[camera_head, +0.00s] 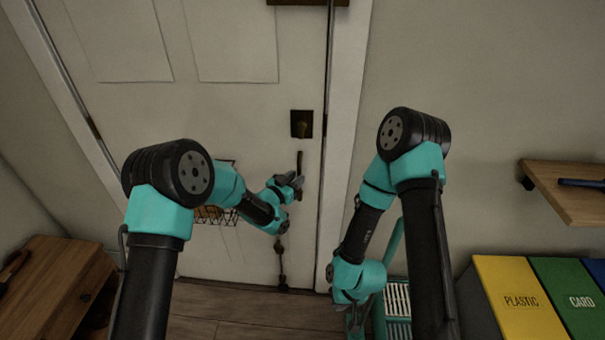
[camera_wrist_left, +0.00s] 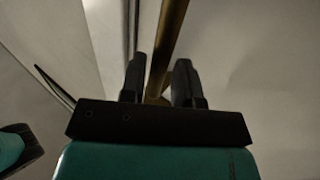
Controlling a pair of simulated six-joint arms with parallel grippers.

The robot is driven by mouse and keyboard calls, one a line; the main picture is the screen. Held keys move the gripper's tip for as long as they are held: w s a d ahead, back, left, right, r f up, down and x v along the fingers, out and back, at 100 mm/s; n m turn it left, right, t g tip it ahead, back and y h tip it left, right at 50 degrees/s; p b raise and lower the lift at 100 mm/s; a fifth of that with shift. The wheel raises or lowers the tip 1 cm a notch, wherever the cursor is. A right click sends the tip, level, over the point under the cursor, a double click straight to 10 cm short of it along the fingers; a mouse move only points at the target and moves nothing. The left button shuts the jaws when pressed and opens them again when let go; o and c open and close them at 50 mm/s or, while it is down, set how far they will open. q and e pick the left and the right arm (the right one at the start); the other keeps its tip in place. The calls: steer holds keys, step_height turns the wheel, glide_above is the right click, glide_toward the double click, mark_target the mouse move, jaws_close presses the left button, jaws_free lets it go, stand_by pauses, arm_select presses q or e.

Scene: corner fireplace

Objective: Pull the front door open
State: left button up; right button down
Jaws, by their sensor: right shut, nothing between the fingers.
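The front door (camera_head: 232,110) is a pale panelled door and looks closed in its frame. A dark lock plate with a knob (camera_head: 302,124) sits near its right edge, with a vertical pull handle (camera_head: 299,162) below. My left gripper (camera_head: 297,181) is at the handle. In the left wrist view, the brass-coloured handle bar (camera_wrist_left: 170,45) runs between the two fingers of my left gripper (camera_wrist_left: 160,82), which stand apart around it with a gap on the left side. Whether a finger touches the bar is unclear. My right gripper (camera_head: 356,318) is low, right of the door, shut and empty.
A wire basket (camera_head: 214,215) hangs on the door behind my left arm. A wooden cabinet (camera_head: 45,285) stands at the lower left. Yellow and green recycling bins (camera_head: 515,290) and a wooden shelf (camera_head: 570,185) are on the right. Bare wood floor lies before the door.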

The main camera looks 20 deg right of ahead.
arm_select(q)
steer(key=shift+x, duration=2)
jaws_close()
